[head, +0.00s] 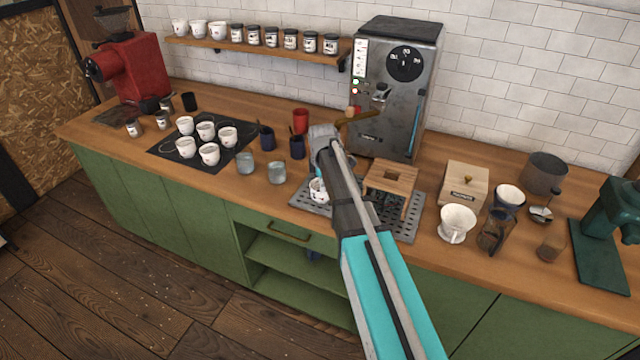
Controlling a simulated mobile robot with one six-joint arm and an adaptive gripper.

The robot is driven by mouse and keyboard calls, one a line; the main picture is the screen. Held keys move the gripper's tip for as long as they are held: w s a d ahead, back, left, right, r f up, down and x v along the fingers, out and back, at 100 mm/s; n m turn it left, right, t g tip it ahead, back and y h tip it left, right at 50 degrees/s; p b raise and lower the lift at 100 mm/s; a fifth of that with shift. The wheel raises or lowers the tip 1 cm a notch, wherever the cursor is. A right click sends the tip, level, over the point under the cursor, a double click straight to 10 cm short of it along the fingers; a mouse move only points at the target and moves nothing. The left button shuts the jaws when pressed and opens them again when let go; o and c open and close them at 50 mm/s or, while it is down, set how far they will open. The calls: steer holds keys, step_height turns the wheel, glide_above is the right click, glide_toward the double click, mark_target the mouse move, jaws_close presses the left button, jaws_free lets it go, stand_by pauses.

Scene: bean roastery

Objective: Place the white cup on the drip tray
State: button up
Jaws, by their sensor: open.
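A white cup (317,190) with dark marks stands at the left part of the perforated grey drip tray (403,228), in front of the espresso machine. My arm hides its right side. My gripper (319,170) is just above and behind this cup, apparently pointing down; it is open, and my own wrist hides most of its fingers. I cannot tell whether a finger touches the cup. Several other white cups (209,153) stand on a black mat (174,153) to the left.
The espresso machine (397,90) rises behind the tray. A wooden stand (390,178) is close on the right, with a wooden box (464,188) and white dripper (457,223) beyond. Two glasses (276,172) and dark cups (297,147) stand close on the left.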

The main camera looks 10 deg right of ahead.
steer(key=shift+s+r+p, duration=0.2)
steer(key=shift+r+p, duration=2.45)
steer(key=shift+r, duration=0.3)
steer(key=shift+s, duration=0.1)
steer(key=s+a+m, duration=0.1)
steer(key=s+m, duration=1.5)
steer(key=s, duration=0.8)
steer(key=shift+g, duration=0.3)
steer(key=shift+o, duration=0.4)
steer(key=shift+a+f, duration=0.1)
steer(key=shift+f, duration=0.05)
step_height(320, 180, down, 2)
steer(key=shift+f+b, duration=0.1)
steer(key=shift+b, duration=1.1)
